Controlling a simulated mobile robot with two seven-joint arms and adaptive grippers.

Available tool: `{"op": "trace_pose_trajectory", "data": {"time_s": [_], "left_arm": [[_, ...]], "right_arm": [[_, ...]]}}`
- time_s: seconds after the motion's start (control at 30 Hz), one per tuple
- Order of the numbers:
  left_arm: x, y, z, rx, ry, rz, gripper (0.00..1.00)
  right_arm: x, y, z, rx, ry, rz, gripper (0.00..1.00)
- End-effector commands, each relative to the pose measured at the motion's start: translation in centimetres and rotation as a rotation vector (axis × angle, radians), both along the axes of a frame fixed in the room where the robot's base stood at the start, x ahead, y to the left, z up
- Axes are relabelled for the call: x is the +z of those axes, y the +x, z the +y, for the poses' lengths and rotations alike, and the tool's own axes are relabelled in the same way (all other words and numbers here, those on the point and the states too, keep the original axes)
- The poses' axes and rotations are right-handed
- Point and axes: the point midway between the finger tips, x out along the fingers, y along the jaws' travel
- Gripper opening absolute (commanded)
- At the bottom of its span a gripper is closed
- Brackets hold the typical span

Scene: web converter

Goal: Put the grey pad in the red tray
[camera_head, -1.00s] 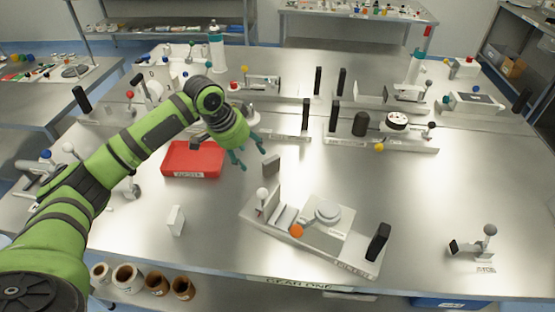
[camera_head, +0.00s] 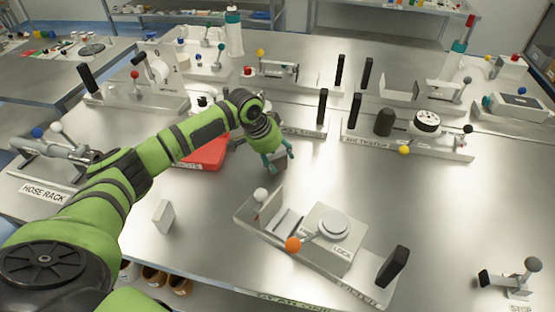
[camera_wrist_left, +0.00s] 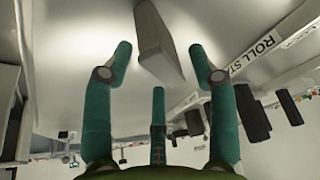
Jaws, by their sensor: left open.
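The grey pad (camera_head: 278,168) stands on the steel table, partly hidden by my left gripper (camera_head: 276,158) in the head view. In the left wrist view the grey pad (camera_wrist_left: 158,42) shows just beyond and between the spread fingertips of my left gripper (camera_wrist_left: 160,65). The gripper is open, with a gap visible between the fingers and the pad. The red tray (camera_head: 206,155) lies to the left of the pad, partly hidden behind my left arm. My right gripper is not in view.
A pale block (camera_head: 163,216) stands at the front left of the table. A fixture with an orange ball (camera_head: 293,244) and a round disc is close to the front right of the pad. More fixtures stand behind. Bare table lies between the pale block and the pad.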

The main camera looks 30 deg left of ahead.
Motion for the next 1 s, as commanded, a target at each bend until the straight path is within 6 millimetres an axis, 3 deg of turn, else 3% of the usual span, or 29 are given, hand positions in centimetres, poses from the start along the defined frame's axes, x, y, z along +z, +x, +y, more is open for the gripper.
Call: {"op": "trace_pose_trajectory", "data": {"time_s": [0.1,0.33,0.4,0.47,0.67,1.0], "left_arm": [[-0.9,0.2,-0.2,-0.001,0.001,0.001,0.58],[-1.0,0.3,-0.2,-0.001,0.002,0.000,0.58],[-1.0,0.3,-0.2,-0.001,0.002,0.000,0.30],[-1.0,0.3,-0.2,-0.001,0.002,0.000,0.09],[-1.0,0.3,-0.2,-0.001,0.001,-0.001,0.03],[-0.2,0.4,-0.2,-0.001,0.000,-0.003,0.02]], "right_arm": [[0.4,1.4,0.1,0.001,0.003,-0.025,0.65],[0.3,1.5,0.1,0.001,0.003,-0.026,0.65],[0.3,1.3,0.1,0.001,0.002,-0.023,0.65],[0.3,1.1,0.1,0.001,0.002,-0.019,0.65],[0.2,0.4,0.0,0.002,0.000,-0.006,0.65],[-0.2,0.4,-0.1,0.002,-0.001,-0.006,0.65]]}}
